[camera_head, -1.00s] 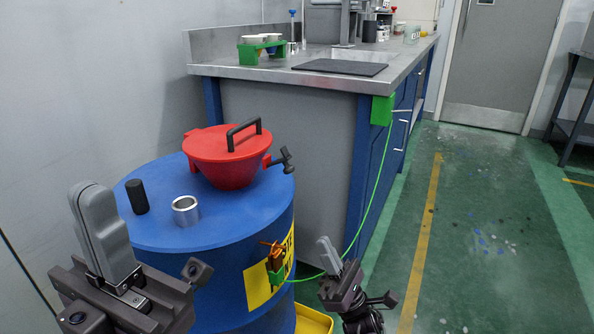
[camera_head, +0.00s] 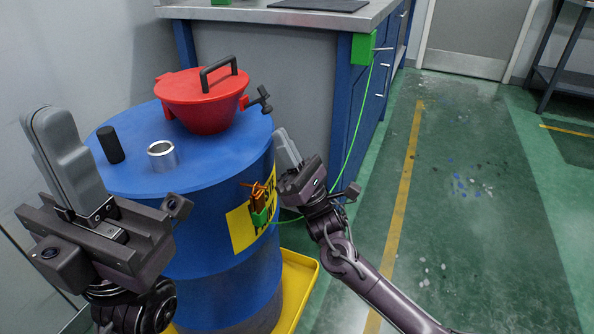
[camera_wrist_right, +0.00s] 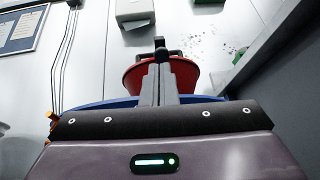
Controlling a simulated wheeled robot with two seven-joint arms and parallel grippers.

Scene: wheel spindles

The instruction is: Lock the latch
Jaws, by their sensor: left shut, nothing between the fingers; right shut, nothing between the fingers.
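A red funnel (camera_head: 203,110) with a closed red lid and a black handle (camera_head: 218,74) sits on top of the blue drum (camera_head: 200,181). The black latch (camera_head: 262,99) sticks out from the funnel's right side. My right gripper (camera_head: 287,148) is shut and empty, to the right of the drum and lower in the picture than the latch, apart from it. In the right wrist view its shut fingers (camera_wrist_right: 159,80) stand in front of the red funnel (camera_wrist_right: 185,73) and hide its middle. My left gripper (camera_head: 62,150) is shut and empty at the left, in front of the drum.
A black cylinder (camera_head: 110,145) and a metal bung ring (camera_head: 162,155) stand on the drum top. An orange clamp (camera_head: 257,196) with a green wire is on the drum's side. A yellow tray (camera_head: 300,280) lies under the drum. A workbench (camera_head: 275,15) stands behind; the floor at right is open.

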